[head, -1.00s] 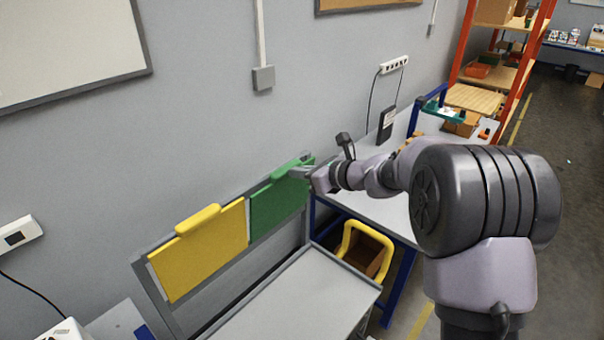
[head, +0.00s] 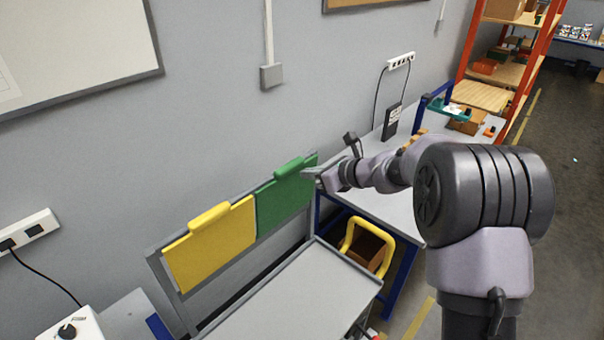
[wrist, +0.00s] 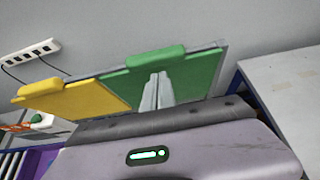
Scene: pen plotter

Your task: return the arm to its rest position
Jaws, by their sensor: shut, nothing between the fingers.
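My gripper (head: 312,174) is at the right end of the green panel in the head view, with my arm reaching in from the right. In the wrist view the two fingers of my gripper (wrist: 158,78) lie together, shut, with nothing between them. The green panel (head: 283,203) with its green top handle hangs on a grey rack. It also shows behind the fingers in the wrist view (wrist: 202,75). The yellow panel (head: 212,252) hangs to its left and also shows in the wrist view (wrist: 85,101). Whether the fingertips touch the green panel cannot be told.
A grey cart top (head: 283,296) lies below the rack. A workbench (head: 368,196) stands behind my arm, with a yellow-handled box (head: 366,250) beneath it. An orange shelf (head: 527,70) is at the back right. The floor at far right is clear.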

